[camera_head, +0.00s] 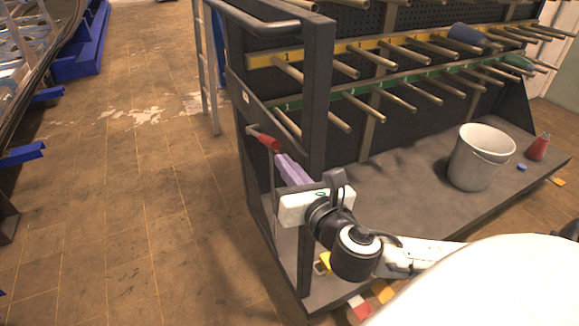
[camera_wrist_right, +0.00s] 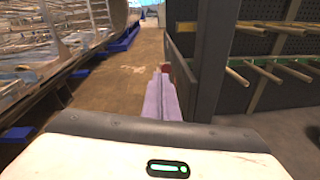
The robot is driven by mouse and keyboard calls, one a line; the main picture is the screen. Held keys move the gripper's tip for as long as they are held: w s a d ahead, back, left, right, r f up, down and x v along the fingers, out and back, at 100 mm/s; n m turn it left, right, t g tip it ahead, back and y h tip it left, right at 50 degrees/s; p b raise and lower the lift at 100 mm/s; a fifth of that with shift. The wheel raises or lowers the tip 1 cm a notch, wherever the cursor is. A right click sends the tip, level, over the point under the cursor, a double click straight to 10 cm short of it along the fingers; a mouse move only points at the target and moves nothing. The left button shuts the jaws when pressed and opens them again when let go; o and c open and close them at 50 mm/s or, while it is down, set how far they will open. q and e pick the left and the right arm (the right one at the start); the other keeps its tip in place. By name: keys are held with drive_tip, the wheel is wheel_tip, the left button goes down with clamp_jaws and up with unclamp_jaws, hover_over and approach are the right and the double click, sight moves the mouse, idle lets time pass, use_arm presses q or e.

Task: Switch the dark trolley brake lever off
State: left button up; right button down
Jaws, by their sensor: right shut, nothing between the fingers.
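The dark trolley (camera_head: 318,100) has a dark frame, pegged back panel and flat deck. Its brake lever, with a red grip (camera_head: 268,142), sticks out at the trolley's near left end. My right gripper (camera_head: 282,159) has light purple fingers, shut with nothing between them. The fingertips are just below and to the right of the red grip; I cannot tell whether they touch it. In the right wrist view the fingers of my right gripper (camera_wrist_right: 160,76) point forward, and a bit of the red grip (camera_wrist_right: 167,68) shows just behind the tips, mostly hidden. My left gripper is not in view.
A trolley post (camera_head: 318,90) stands close beside my right gripper. A grey bucket (camera_head: 478,160) and a red conical object (camera_head: 539,147) stand on the deck. Several pegs project from the panel. The brown tiled floor (camera_head: 130,190) to the left is mostly clear.

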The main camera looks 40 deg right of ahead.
drive_tip(key=shift+s+a+r, duration=0.15)
drive_tip(key=shift+s+r, duration=0.15)
drive_tip(key=shift+s, duration=0.4)
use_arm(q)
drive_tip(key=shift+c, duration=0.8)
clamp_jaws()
use_arm(e)
drive_tip(key=s+a+f+m+g+y, duration=0.25)
drive_tip(key=f+m, duration=0.35)
drive_tip(key=f, duration=0.4)
drive_tip(key=s+a+f+m+g+y, duration=0.1)
drive_tip(key=s+a+f+m+g, duration=0.4)
drive_tip(key=f, duration=0.6)
drive_tip(key=s+a+f+m+y, duration=0.1)
drive_tip(key=s+a+f+m, duration=0.3)
drive_tip(key=m, duration=0.5)
drive_tip(key=s+a+f+m+y, duration=0.2)
drive_tip(key=s+f+m, duration=0.3)
drive_tip(key=f+m, duration=0.4)
drive_tip(key=shift+a, duration=0.85)
